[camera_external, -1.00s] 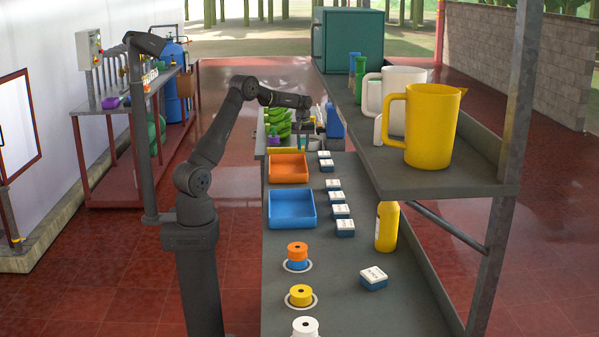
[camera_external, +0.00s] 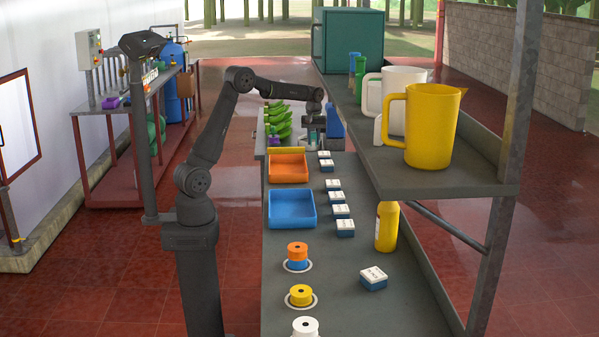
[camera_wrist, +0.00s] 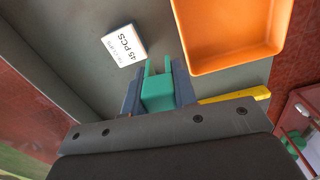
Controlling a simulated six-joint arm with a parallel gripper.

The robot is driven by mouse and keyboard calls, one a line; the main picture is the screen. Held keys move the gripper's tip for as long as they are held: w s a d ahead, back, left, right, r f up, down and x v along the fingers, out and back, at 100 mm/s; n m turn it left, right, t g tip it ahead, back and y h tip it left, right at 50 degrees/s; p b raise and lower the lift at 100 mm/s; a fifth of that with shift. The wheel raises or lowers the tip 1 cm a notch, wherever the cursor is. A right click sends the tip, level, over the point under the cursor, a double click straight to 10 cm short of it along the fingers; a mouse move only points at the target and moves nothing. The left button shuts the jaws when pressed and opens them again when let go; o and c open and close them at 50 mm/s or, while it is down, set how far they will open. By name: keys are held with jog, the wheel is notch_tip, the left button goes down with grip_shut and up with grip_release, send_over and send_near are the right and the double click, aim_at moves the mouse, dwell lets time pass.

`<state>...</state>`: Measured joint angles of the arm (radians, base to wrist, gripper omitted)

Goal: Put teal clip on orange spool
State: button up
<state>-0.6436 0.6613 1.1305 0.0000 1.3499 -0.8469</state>
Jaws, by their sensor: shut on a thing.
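My gripper (camera_external: 313,138) is at the far end of the long grey bench, beyond the orange tray. In the wrist view its two dark fingers (camera_wrist: 158,84) are shut on the teal clip (camera_wrist: 158,96), whose two prongs point away from the palm. The clip is too small to make out clearly in the external view. The orange spool (camera_external: 297,248) sits on top of a blue spool (camera_external: 297,264) on a white ring at the near part of the bench, far from my gripper.
The orange tray (camera_external: 288,168) and blue tray (camera_external: 292,209) lie between gripper and spools. Several white-topped boxes (camera_external: 340,211) line their right side. A yellow spool (camera_external: 300,295), white spool (camera_external: 305,326) and yellow bottle (camera_external: 386,228) stand nearer. A shelf with pitchers (camera_external: 433,125) overhangs the right.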

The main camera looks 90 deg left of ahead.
jog(key=w+d+r+m, duration=0.1)
jog(key=w+d+m, duration=0.25)
jog(key=d, duration=1.35)
jog(key=w+d+r+m, duration=0.2)
jog(key=w+d, duration=0.3)
jog(key=d, duration=1.1)
jog(key=s+d+r+m, duration=0.1)
jog(key=s+d+m, duration=0.15)
jog(key=d, duration=0.95)
jog(key=s+d+m, duration=0.2)
jog(key=s+d, duration=0.1)
jog(key=d, duration=0.9)
jog(key=s+d+r+m, duration=0.2)
jog(key=s+d+m, duration=0.5)
jog(key=s+d, duration=1.8)
send_over(297, 247)
notch_tip(297, 247, down, 7)
jog(key=shift+r, duration=0.15)
jog(key=shift+f, duration=1.9)
jog(key=shift+f, duration=0.15)
